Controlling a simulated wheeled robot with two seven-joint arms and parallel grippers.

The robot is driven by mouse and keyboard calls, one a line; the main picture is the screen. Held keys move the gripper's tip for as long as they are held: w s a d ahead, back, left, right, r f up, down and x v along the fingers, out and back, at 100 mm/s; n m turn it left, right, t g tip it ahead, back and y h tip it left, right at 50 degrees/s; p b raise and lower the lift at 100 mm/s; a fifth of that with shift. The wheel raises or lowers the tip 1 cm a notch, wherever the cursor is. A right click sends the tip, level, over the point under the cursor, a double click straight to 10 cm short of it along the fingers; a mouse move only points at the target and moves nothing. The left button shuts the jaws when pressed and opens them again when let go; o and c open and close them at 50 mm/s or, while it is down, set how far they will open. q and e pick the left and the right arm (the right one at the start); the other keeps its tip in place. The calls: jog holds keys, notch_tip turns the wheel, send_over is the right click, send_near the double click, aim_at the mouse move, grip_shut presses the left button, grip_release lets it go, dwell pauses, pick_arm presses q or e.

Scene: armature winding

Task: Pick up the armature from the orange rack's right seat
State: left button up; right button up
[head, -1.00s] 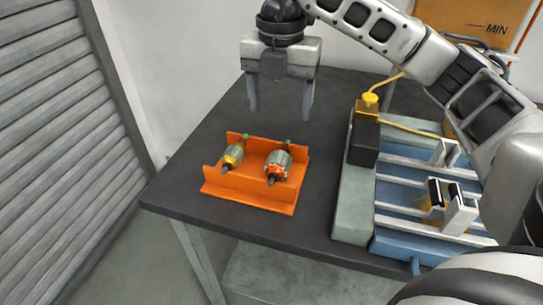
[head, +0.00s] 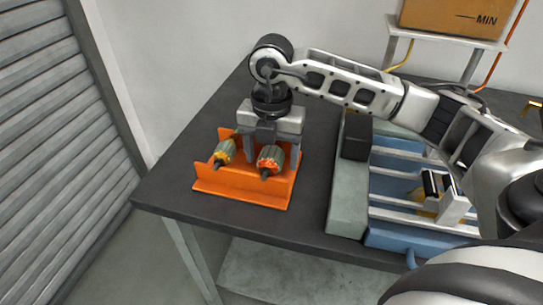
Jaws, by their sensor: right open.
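The orange rack (head: 240,191) stands on the dark table near its left front corner. The armature in its right seat (head: 269,160) has a grey body with an orange-red front end and a dark shaft tip. Another armature, with a yellow front part (head: 222,154), lies in the left seat. My right gripper (head: 271,158) points down over the right armature, with one open finger on each side of it. The fingers reach down to about the armature's height. Its rear end is hidden behind the gripper. I cannot tell whether the fingers touch it. My left gripper is not in view.
A blue and grey fixture with light rails (head: 420,216) stands to the right, with a black block (head: 356,136) on its left side. A shelf at the back holds an orange-brown bin (head: 455,15). The dark table (head: 185,165) is clear left of the rack.

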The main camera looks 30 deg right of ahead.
jog(key=c, duration=1.3)
jog(key=shift+r, duration=0.1)
